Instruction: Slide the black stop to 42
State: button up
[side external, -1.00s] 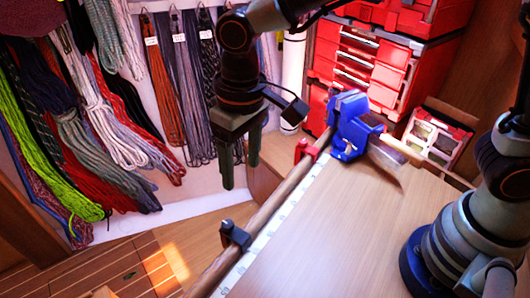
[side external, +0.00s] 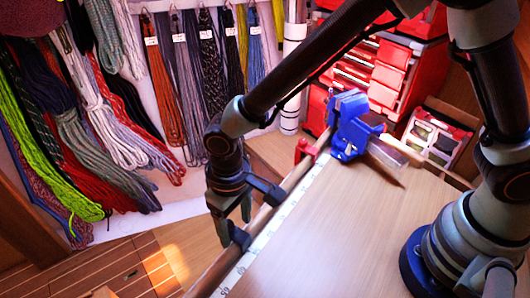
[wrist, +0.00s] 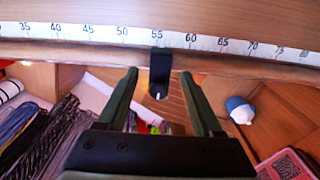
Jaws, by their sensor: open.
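The black stop (side external: 241,238) sits on the wooden rail along the bench edge, beside the white number scale (side external: 268,231). In the wrist view the black stop (wrist: 160,72) lines up with about 55 on the scale (wrist: 105,33). My gripper (side external: 234,222) is down at the rail by the stop. In the wrist view my gripper (wrist: 158,74) is open, with one finger on each side of the stop and a visible gap to both. Whether the fingertips reach low enough around it is unclear. The 42 position is left of the stop there, between 40 and 45.
A red stop (side external: 303,150) sits farther up the rail, near a blue vice (side external: 352,125) on the bench (side external: 330,225). Red drawers (side external: 375,75) stand behind. Coiled ropes (side external: 85,130) hang at the left. The rail looks clear between the two stops.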

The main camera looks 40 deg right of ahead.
jog(key=shift+f, duration=0.5)
grip_shut()
dwell(1.2)
